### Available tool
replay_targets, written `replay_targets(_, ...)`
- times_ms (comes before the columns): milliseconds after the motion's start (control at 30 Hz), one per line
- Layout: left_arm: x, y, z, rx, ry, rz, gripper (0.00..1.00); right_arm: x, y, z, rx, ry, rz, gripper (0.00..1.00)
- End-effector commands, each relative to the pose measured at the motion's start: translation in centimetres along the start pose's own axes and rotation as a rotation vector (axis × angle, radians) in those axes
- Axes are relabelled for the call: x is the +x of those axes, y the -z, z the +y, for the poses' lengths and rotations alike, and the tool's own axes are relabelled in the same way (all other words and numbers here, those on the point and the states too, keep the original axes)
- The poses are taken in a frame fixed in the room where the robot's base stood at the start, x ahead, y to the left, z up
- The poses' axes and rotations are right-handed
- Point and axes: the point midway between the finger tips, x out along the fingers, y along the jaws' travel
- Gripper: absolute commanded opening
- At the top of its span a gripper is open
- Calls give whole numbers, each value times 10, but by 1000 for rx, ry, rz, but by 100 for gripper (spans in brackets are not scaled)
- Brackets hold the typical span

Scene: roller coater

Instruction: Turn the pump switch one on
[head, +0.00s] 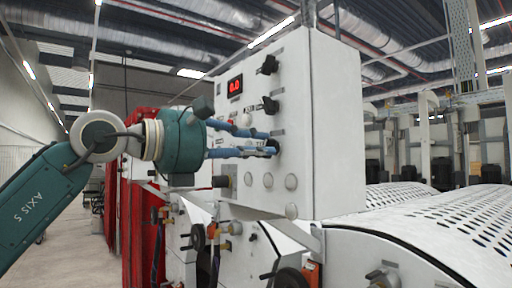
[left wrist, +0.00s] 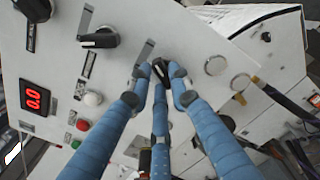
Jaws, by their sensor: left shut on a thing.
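A white control box (head: 320,140) carries a column of black rotary switches. The top switch (head: 269,65) and the middle switch (head: 270,105) are free. My left gripper (head: 272,148) reaches in from the left with its blue fingers closed around the lowest black rotary switch (left wrist: 160,69). The fingers hide most of this switch, and I cannot read its label or tell its exact angle. In the left wrist view, a free black switch (left wrist: 98,39) sits just left of the fingers. My right gripper is not in view.
A red digital display (head: 235,87) reads 0.0. A red button (left wrist: 83,125) and a white button (left wrist: 93,99) sit near the fingers. Round silver buttons (head: 268,180) lie below the gripped switch. A perforated white cover (head: 440,220) is at the right.

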Motion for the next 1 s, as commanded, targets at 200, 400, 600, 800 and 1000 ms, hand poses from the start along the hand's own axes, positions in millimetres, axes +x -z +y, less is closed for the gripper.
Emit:
replay_targets(200,0,-1,0,36,-1,-1,0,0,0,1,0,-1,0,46)
replay_targets(400,0,-1,0,42,-1,-1,0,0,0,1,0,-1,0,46)
replay_targets(600,0,-1,0,42,-1,-1,0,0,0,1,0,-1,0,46)
replay_targets(800,0,-1,0,41,-1,-1,39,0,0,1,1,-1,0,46)
replay_targets(1000,-1,0,0,40,-1,-1,39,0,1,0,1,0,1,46)
